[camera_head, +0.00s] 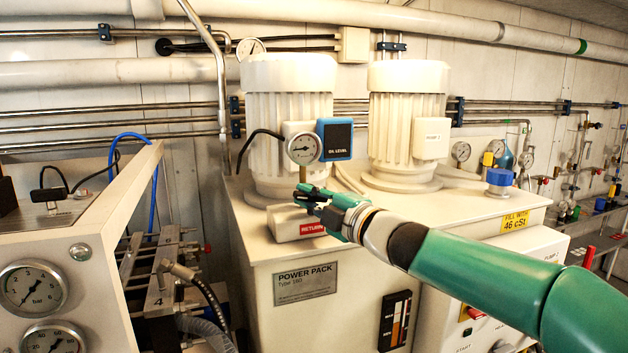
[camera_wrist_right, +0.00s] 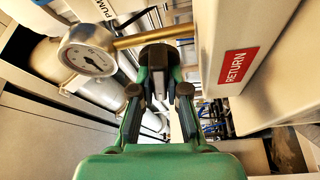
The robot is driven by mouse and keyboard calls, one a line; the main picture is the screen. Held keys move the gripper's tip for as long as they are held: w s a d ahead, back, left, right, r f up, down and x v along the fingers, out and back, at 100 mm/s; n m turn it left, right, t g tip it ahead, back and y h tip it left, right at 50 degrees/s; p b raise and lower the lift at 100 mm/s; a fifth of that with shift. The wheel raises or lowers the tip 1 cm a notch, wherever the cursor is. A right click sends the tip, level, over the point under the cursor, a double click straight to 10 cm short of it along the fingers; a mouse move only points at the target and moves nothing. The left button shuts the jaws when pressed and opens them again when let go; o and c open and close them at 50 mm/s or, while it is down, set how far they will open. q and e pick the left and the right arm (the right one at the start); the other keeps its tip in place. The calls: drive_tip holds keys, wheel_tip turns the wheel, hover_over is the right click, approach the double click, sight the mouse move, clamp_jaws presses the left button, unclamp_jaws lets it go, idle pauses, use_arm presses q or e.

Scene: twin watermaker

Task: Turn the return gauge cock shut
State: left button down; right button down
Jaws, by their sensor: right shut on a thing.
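The return gauge (camera_head: 303,148) is a round white dial on a brass stem (camera_head: 302,174) above a pale block with a red RETURN label (camera_head: 312,228). In the right wrist view the gauge (camera_wrist_right: 87,50) is at upper left, its brass stem (camera_wrist_right: 150,39) runs across the top, and the RETURN label (camera_wrist_right: 238,66) is at right. My right gripper (camera_head: 312,196) is at the stem's lower part, just above the block. Its fingers (camera_wrist_right: 160,88) are shut on the return gauge cock, which they mostly hide; its handle angle cannot be told. My left gripper is out of view.
Two pale motors (camera_head: 288,110) (camera_head: 408,115) stand behind on the power pack (camera_head: 350,260). A blue OIL LEVEL box (camera_head: 335,139) sits right beside the gauge. A gauge panel (camera_head: 60,300) stands at left. A blue cap (camera_head: 499,177) is on the pack's right top.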

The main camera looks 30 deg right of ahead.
drive_tip(key=shift+a+f+n+g+p, duration=0.15)
drive_tip(key=shift+n+g+p, duration=0.35)
drive_tip(key=shift+n+p, duration=0.5)
drive_tip(key=shift+f, duration=0.1)
drive_tip(key=shift+f+n, duration=0.15)
drive_tip(key=shift+n, duration=0.15)
drive_tip(key=c, duration=1.2)
unclamp_jaws()
drive_tip(key=shift+o, duration=0.2)
drive_tip(key=shift+r, duration=0.2)
